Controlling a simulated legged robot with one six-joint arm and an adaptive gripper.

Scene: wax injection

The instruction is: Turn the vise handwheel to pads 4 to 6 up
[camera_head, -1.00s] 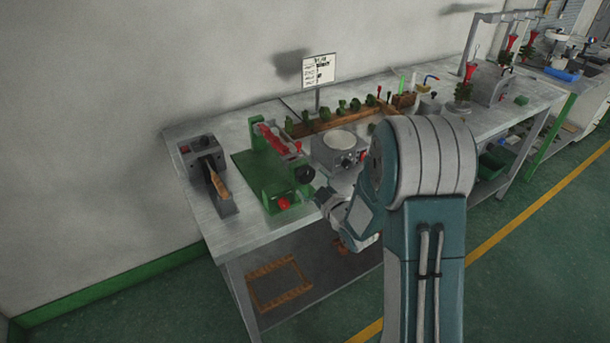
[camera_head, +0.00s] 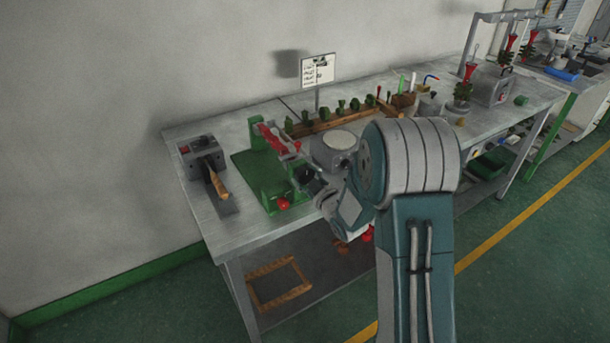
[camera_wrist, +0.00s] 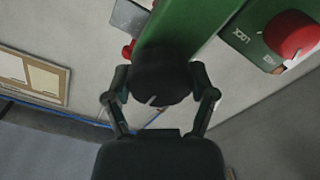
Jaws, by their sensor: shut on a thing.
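The green vise (camera_head: 268,178) stands on the bench, with a red and grey bar between its end posts. Its black handwheel (camera_wrist: 161,82) shows in the wrist view with a pale mark on its face. My gripper (camera_wrist: 161,92) is shut on the handwheel, one finger on each side. In the head view my gripper (camera_head: 308,178) is at the vise's right end and hides most of the handwheel. A red lock knob (camera_wrist: 291,34) sits beside the handwheel on the green body, with the label LOCK. The pad numbers cannot be read.
A grey device with a wooden handle (camera_head: 218,183) stands left of the vise. A round-topped grey unit (camera_head: 334,143) stands close to the right. A wooden rack with green pieces (camera_head: 330,121) and a sign (camera_head: 318,69) are behind.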

